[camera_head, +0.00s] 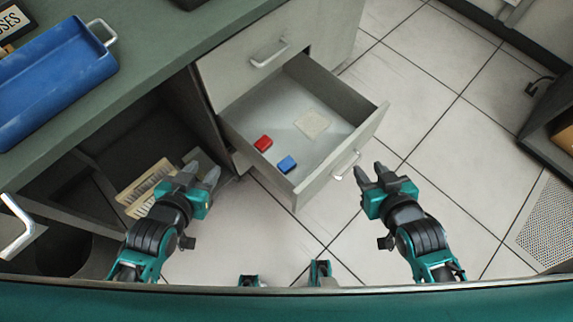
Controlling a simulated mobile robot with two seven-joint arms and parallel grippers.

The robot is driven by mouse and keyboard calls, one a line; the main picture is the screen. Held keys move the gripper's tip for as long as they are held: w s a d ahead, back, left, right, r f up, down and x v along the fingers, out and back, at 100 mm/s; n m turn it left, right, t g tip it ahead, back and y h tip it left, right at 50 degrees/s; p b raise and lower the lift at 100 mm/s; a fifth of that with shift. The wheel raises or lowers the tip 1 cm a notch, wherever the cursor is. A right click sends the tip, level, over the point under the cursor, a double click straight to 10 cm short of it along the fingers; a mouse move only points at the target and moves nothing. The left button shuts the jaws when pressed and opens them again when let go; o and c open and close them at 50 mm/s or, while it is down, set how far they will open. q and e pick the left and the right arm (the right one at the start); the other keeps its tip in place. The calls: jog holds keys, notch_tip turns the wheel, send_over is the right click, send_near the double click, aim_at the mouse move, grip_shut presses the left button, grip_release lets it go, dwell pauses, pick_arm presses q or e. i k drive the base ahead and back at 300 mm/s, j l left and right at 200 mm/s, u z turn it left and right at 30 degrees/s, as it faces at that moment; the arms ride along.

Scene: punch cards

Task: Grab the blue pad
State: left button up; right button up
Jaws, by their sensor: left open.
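The small blue pad (287,164) lies on the floor of the open drawer (333,158), close to its front left corner. My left gripper (200,176) is open and empty, outside the drawer and to the left of the blue pad. My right gripper (369,177) is to the right of the drawer front, close to the drawer handle (345,165) and apart from the pad. Its fingers are spread and nothing shows between them.
A red pad (263,143) and a beige square (312,124) share the drawer. A green desk top (150,62) with a blue tray (50,82) is at the upper left.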

aim_at(288, 164)
jog(key=k, duration=0.4)
jog(key=u, duration=0.4)
jog(key=l+u, duration=0.15)
jog(key=u, duration=0.7)
jog(key=l+u, duration=0.1)
jog(key=u, duration=0.35)
jog(key=k+l, duration=0.45)
jog(key=l, duration=0.15)
jog(key=i, duration=0.5)
